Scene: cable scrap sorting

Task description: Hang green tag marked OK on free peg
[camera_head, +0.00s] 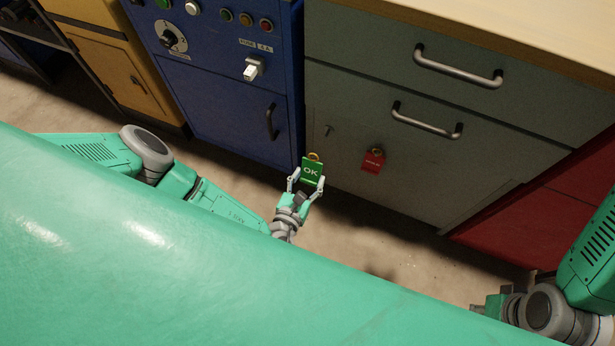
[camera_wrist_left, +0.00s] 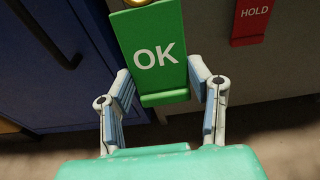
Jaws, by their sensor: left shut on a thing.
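The green tag marked OK (camera_head: 312,171) has a brass ring at its top. My left gripper (camera_head: 306,183) is shut on the tag's lower part and holds it upright in front of the grey cabinet. In the left wrist view the tag (camera_wrist_left: 155,55) stands between the two fingers (camera_wrist_left: 160,85), and its ring is cut by the top edge. A small bare peg (camera_head: 328,130) sticks out of the grey cabinet front, above and slightly right of the tag. A red HOLD tag (camera_head: 373,161) hangs to the right; it also shows in the left wrist view (camera_wrist_left: 251,20).
The grey cabinet (camera_head: 455,165) has two bar handles and a wooden top (camera_head: 500,30). A blue control cabinet (camera_head: 225,110) with knobs and a handle stands to its left. A red cabinet (camera_head: 520,230) is at the right. Bare floor (camera_head: 370,235) lies in front.

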